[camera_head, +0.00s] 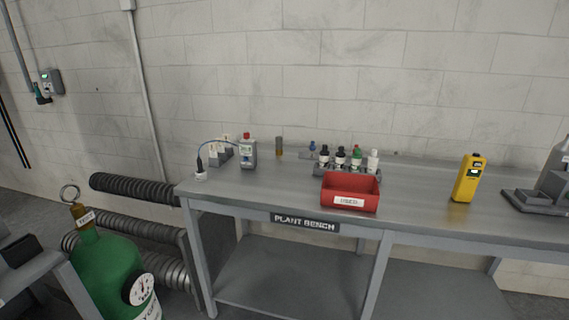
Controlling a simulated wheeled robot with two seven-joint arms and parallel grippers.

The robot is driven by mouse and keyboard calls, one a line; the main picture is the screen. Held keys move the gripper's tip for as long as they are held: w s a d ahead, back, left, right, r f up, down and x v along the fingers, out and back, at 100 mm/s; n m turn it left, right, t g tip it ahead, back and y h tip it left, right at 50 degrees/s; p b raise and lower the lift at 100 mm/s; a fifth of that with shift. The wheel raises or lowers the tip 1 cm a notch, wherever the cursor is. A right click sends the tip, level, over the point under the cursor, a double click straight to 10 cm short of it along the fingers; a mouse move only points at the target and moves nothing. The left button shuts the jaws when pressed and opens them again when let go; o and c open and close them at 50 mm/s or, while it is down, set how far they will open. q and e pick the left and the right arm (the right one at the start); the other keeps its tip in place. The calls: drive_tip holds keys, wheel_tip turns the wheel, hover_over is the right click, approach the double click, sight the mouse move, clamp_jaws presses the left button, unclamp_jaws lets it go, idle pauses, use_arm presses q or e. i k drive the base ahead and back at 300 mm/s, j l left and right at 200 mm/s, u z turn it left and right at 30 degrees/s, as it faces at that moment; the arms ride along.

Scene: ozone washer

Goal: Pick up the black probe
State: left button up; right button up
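The black probe (200,164) stands nearly upright at the left end of the plant bench (270,187). Its lower end is in or at a small white cup (200,177); I cannot tell how deep it sits. A thin dark cable arcs from its top towards a grey handheld meter (249,154) with a small screen, to its right. Neither of my grippers is in view.
A small rack with pale items (221,152) stands between probe and meter. A red bin (350,191), several bottles (340,157) and a yellow handheld device (468,178) are farther right. A green gas cylinder (105,265) stands left of the bench.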

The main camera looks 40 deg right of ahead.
sight(199, 164)
drive_tip(key=z, duration=0.8)
drive_tip(key=i+l+z, duration=0.15)
drive_tip(key=i, duration=0.25)
drive_tip(key=i+l+z, duration=0.15)
drive_tip(key=i, duration=0.25)
drive_tip(key=i+l+z, duration=0.15)
drive_tip(key=i, duration=0.25)
